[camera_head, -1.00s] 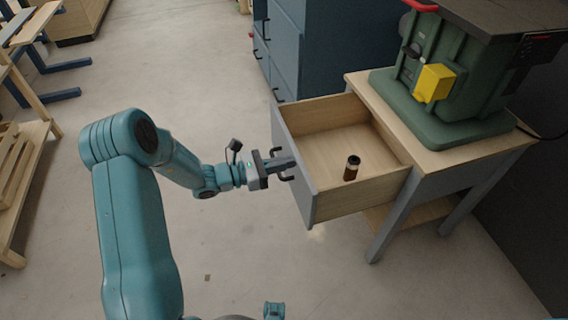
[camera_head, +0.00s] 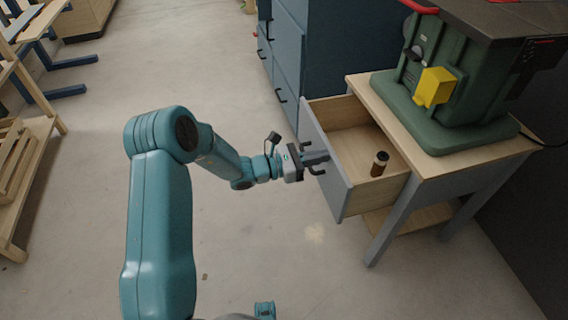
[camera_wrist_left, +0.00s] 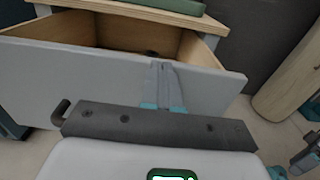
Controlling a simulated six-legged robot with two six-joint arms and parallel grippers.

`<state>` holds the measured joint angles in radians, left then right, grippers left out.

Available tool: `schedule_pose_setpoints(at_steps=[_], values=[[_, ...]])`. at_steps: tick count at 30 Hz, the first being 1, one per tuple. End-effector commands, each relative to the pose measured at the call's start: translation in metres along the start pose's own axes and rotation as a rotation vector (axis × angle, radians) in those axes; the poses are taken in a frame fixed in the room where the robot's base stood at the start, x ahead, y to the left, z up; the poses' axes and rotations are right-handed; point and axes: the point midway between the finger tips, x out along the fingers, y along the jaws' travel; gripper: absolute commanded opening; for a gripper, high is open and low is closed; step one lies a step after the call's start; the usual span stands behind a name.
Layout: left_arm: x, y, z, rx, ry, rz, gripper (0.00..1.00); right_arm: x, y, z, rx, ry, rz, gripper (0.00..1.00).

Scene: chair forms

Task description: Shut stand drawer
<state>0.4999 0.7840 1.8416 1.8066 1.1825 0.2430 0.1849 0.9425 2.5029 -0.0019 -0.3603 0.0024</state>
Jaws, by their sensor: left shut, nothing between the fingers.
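The stand drawer (camera_head: 327,160) has a grey front and pale wooden sides. It is partly pulled out of the wooden stand (camera_head: 442,161) in the head view. A small brown cylinder with a dark top (camera_head: 379,164) stands inside it. My left gripper (camera_head: 325,157) is shut and empty, with its fingertips at the outer face of the drawer front, by the dark handle (camera_head: 317,172). The left wrist view shows the closed fingers (camera_wrist_left: 162,84) against the grey front (camera_wrist_left: 75,80); exact contact is hard to tell.
A green machine with a yellow box (camera_head: 434,87) stands on top of the stand. Blue cabinets (camera_head: 287,55) are behind the drawer. Wooden racks (camera_head: 28,150) stand at the far left. The floor between is clear.

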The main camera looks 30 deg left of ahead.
Motion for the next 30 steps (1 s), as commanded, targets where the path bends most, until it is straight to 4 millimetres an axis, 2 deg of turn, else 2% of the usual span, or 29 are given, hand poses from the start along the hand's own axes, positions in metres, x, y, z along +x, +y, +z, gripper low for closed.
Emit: schedule_pose_setpoints(at_steps=[3, 15, 22, 30], values=[[0.023, -0.001, -0.001, 0.000, -0.001, -0.004, 0.00, 0.002, 0.001, -0.001, 0.002, 0.001, 0.000, 0.61], [0.091, -0.001, -0.002, 0.000, 0.000, -0.002, 0.00, 0.010, 0.005, -0.003, 0.007, 0.007, 0.001, 0.61], [0.116, -0.001, -0.001, 0.000, -0.001, -0.002, 0.00, 0.013, 0.007, -0.004, 0.010, 0.010, 0.001, 0.61], [0.129, 0.000, -0.001, -0.002, 0.000, 0.000, 0.00, 0.014, 0.008, -0.004, 0.011, 0.011, 0.001, 0.61]])
